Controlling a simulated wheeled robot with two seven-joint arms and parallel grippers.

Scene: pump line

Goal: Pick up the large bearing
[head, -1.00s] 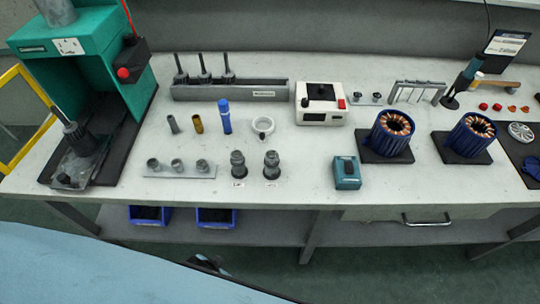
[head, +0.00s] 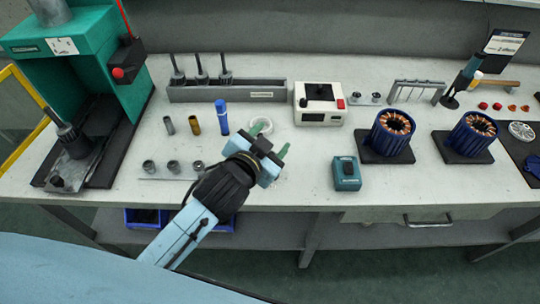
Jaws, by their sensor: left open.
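No part is marked as the large bearing, so I cannot tell for sure which it is. My left gripper (head: 274,141) is open with green fingertips and looks empty. My left gripper and arm hide two grey stacked parts and the plate's right end. My right gripper is not in view.
A white device (head: 320,116) and a teal box (head: 346,175) stand right of the gripper. A blue bottle (head: 222,117) and a grey rack (head: 228,93) stand behind. Two blue stators (head: 391,131) are farther right. A green press (head: 95,65) is at left. Bench between gripper and teal box is clear.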

